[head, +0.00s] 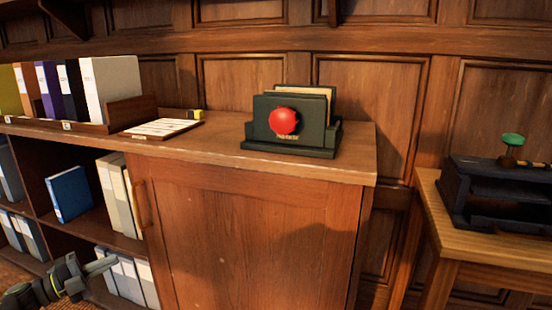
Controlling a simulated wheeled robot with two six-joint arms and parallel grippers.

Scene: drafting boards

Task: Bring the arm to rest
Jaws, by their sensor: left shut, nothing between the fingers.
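My left gripper (101,266) is at the lower left, in front of the lower shelf of the wooden cabinet (250,230). It is shut with nothing in it. It points to the right and is apart from the cabinet top. My right gripper is not in the head view.
A dark letter holder (325,140) with a red round thing (283,121) at its front stands on the cabinet top. Binders (112,85) and a flat board (163,128) are to its left. A side table (485,235) with a dark tray (475,180) stands right.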

